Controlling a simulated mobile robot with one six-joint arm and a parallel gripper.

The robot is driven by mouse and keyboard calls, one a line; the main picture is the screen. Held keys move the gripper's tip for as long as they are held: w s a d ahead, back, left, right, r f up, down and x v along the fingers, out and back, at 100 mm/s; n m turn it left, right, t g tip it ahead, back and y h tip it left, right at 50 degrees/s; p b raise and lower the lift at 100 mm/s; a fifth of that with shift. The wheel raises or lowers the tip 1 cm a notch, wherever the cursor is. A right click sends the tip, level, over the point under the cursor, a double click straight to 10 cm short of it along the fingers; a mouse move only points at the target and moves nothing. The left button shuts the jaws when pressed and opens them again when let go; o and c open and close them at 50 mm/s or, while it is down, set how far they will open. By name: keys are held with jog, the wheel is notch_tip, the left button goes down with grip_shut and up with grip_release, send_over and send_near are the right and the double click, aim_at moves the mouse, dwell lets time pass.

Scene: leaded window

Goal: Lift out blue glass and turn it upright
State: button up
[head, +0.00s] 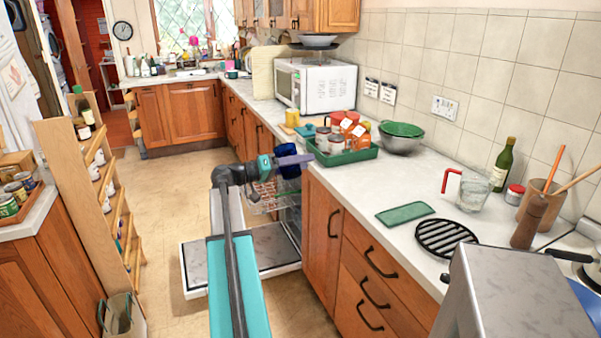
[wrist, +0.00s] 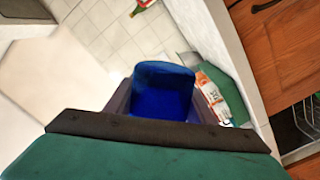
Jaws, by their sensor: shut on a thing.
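The blue glass (head: 289,171) is between the fingers of my gripper (head: 296,161), which is shut on it. In the head view it hangs in the air above the open dishwasher (head: 262,262), beside the counter edge and clear of the rack (head: 264,197). My gripper's purple finger covers part of it. In the wrist view the deep blue glass (wrist: 163,92) fills the gap between the two dark fingers.
The dishwasher door lies flat over the floor. On the counter (head: 372,185) are a green tray (head: 343,156) of jars and packets, a colander (head: 402,136), a green mat (head: 405,213), a black trivet (head: 445,238) and a clear jug (head: 471,191). The counter is bare between tray and mat.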

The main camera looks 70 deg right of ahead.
jog(key=shift+w+d+f+m+b, duration=0.15)
jog(key=shift+m+b, duration=0.85)
jog(key=shift+b, duration=0.95)
jog(key=shift+s+f+m+b, duration=0.1)
jog(key=shift+m+b, duration=0.9)
jog(key=shift+b, duration=0.9)
jog(key=m+b, duration=0.3)
jog(key=b, duration=0.3)
jog(key=shift+w+d, duration=0.1)
jog(key=shift+m+b, duration=0.6)
jog(key=shift+b, duration=0.65)
jog(key=shift+m+b, duration=0.3)
jog(key=shift+b, duration=0.2)
jog(key=shift+r, duration=0.15)
